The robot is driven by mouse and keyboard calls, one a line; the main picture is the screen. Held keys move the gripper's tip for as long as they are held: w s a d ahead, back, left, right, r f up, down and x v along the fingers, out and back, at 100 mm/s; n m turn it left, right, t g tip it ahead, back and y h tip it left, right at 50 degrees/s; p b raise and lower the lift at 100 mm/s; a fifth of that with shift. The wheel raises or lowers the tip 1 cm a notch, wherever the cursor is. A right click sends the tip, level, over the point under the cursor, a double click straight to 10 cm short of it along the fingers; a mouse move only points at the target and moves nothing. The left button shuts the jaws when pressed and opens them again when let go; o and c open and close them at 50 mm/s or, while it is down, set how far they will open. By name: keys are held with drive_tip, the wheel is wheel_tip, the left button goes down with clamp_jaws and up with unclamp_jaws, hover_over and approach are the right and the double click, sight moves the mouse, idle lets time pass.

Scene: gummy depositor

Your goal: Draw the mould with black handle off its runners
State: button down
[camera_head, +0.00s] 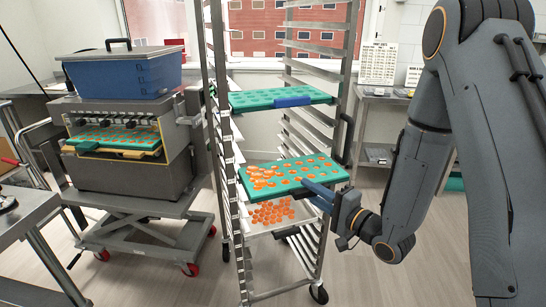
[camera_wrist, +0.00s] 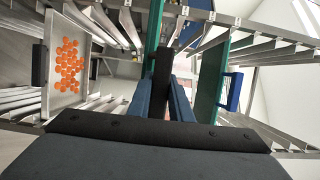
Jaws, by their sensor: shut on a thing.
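The green mould (camera_head: 300,184) with orange gummies in its cavities lies level at mid-height of the rack. Its near edge appears to stand out in front of the rack's posts. In the wrist view it shows nearly edge-on as a thin green strip (camera_wrist: 153,28). Its black handle (camera_wrist: 163,62) is between the fingers of my gripper (camera_wrist: 167,88). My gripper (camera_head: 318,190) is shut on this handle, at the mould's near right side in the head view. How much of the mould rests on its runners is hidden.
The rack (camera_head: 217,70) holds a green mould with blue handle (camera_head: 292,101) above and a pale tray of gummies (camera_head: 275,225) below. The depositor (camera_head: 130,175), on a wheeled cart, holds another green mould. Floor right of the rack is clear.

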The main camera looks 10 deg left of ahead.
drive_tip(key=s+d+p, duration=0.2)
drive_tip(key=s+d, duration=0.1)
drive_tip(key=s, duration=0.5)
drive_tip(key=shift+d, duration=0.4)
drive_tip(key=shift+w, duration=0.1)
